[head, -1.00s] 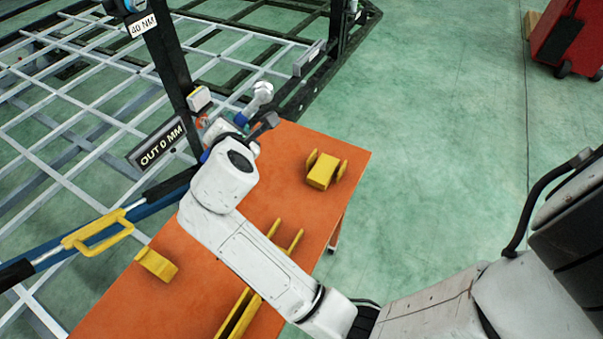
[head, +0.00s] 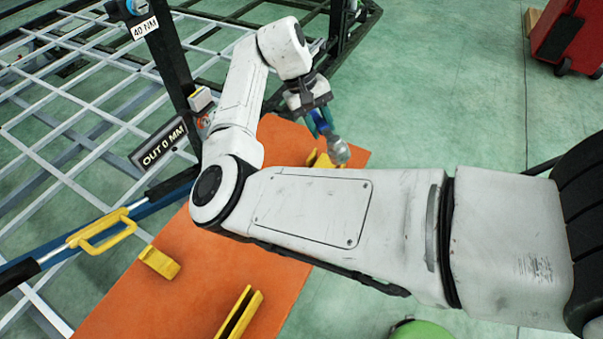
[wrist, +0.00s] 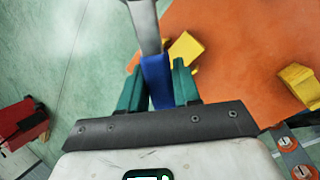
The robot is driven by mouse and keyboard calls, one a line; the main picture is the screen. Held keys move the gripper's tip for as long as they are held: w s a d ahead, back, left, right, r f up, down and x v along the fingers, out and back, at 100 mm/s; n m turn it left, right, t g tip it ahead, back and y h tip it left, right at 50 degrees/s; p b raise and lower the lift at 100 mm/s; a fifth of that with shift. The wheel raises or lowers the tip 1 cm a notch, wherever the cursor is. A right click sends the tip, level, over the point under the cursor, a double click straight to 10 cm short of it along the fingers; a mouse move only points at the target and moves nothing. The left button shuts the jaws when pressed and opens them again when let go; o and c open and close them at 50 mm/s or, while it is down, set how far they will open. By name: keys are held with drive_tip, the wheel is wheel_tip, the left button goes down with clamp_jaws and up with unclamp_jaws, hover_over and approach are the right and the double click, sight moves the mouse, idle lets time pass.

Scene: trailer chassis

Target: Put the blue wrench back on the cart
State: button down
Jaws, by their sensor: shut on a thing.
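My gripper (head: 318,120) is over the far right part of the cart's orange top (head: 165,215). Its teal fingers are shut on the blue wrench (head: 339,150), gripping the blue handle. The grey metal end points down and right in the head view. In the wrist view the wrench's blue handle (wrist: 155,75) lies between the fingers, with its grey shaft running off the top edge. A yellow holder block (head: 322,160) on the cart shows partly behind the wrench; I cannot tell whether they touch.
Another yellow holder (head: 158,262) and a yellow slotted rail (head: 238,314) stand on the cart. A dark post and a blue bar with a yellow handle (head: 100,230) border it on the left, beside the grid frame. A red cabinet (head: 565,35) stands far right. Green floor there is open.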

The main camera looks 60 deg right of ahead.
drive_tip(key=s+a+f+m+t+p, duration=0.1)
drive_tip(key=a+f+m+t, duration=0.4)
drive_tip(key=a+m, duration=0.4)
drive_tip(key=shift+s+a+f+m+y, duration=0.2)
drive_tip(key=shift+a+f+m+y, duration=0.1)
drive_tip(key=shift+a+f, duration=0.65)
drive_tip(key=shift+r, duration=0.15)
drive_tip(key=shift+f+b, duration=3)
drive_tip(key=shift+f, duration=2.1)
drive_tip(key=shift+p, duration=0.4)
